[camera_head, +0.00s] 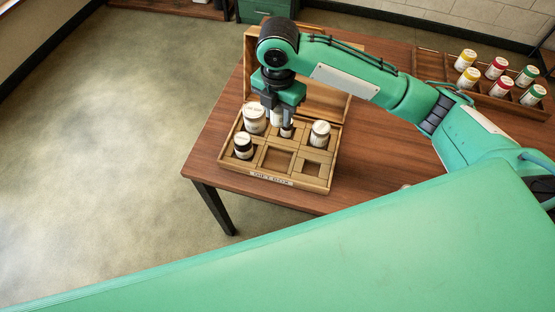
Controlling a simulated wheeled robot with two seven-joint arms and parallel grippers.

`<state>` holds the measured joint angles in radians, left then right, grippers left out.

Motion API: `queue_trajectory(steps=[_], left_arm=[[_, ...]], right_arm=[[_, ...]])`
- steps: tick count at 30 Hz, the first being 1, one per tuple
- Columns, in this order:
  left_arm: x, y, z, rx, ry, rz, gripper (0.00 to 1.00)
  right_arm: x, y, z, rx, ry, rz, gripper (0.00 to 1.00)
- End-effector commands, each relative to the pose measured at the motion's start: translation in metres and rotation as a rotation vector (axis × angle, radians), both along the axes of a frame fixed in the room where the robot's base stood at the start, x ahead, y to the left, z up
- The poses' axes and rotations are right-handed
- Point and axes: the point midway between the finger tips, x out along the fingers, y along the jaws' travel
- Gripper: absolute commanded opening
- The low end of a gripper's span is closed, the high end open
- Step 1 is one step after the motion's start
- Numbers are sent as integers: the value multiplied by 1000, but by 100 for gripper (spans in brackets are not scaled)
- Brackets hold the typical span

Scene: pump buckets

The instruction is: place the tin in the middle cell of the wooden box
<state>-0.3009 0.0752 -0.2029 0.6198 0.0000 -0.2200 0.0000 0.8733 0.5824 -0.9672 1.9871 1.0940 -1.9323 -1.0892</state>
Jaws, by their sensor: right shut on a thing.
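The wooden box (237,174) stands open on the table, its lid raised at the back and its inside split into cells. My right gripper (282,122) points down over the back middle part of the box. It is shut on a small pale and dark container, which I take for the tin (287,131); the fingers hide much of it. The tin is at or just above the back middle cell; I cannot tell whether it touches the floor of the cell. The front middle cell (277,159) is empty. My left gripper is not in view.
A wooden rack (430,66) with several coloured jars stands at the right. The table (213,147) is bare left of the box.

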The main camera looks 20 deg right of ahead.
Motion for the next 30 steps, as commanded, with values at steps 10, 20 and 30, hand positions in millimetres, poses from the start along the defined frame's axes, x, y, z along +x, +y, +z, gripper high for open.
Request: queue_trajectory(steps=[10,20,30], left_arm=[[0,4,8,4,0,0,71],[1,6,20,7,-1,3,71],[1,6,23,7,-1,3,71]], right_arm=[[0,2,-39,-2,7,85,13],[1,2,-125,-3,4,82,13],[1,2,-161,-2,1,83,13]])
